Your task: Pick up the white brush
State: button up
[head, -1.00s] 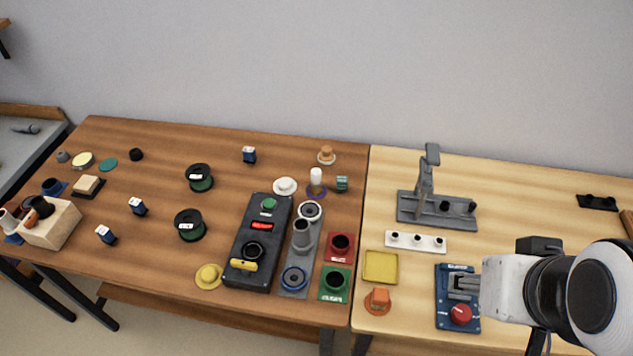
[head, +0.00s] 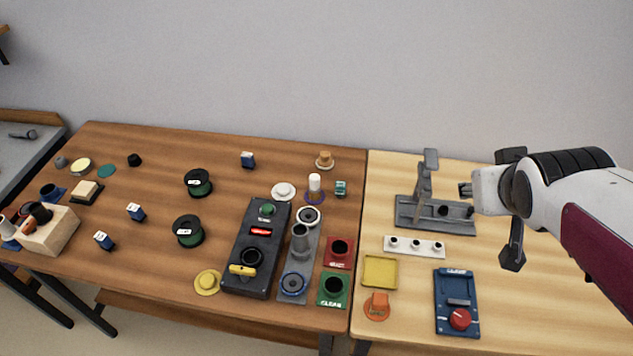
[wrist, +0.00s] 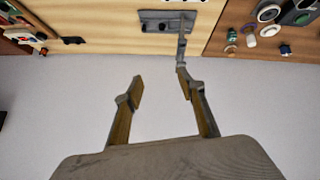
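I cannot tell for sure which thing is the white brush. A white upright cylinder (head: 315,181) stands on a purple round base (head: 315,198) at the back right of the brown table. A white round piece with a low knob (head: 284,191) sits just left of it. Both look small in the wrist view, the cylinder (wrist: 250,40) and the round piece (wrist: 270,30) near the upper right. My gripper (wrist: 160,88) is open and empty. In the head view my gripper (head: 465,190) is raised over the pale table, well right of both white things.
A grey stand with an upright post (head: 424,180) is close to my gripper. A black control box (head: 257,247), a grey holder and red and green blocks (head: 333,290) crowd the brown table's front right. A tan knob (head: 325,160) and teal block (head: 341,188) flank the cylinder.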

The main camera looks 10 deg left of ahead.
jog(key=w+a+f+n+t+y, duration=0.1)
jog(key=w+a+f+n+y, duration=0.2)
jog(key=w, duration=0.6)
jog(key=w+a+f+n+t+y, duration=0.25)
jog(key=w+a+f, duration=0.3)
jog(key=w, duration=0.45)
jog(key=n+g+y, duration=0.3)
jog(key=n+y, duration=0.1)
jog(key=y, duration=0.5)
send_near(315, 186)
jog(key=shift+w+d+r, duration=0.25)
jog(key=shift+d+r, duration=0.15)
jog(key=shift+r, duration=0.25)
jog(key=shift+w+d+r, duration=0.3)
jog(key=shift+d+r, duration=0.15)
jog(key=shift+r, duration=0.25)
jog(key=shift+x, duration=3.4)
jog(key=shift+a, duration=0.15)
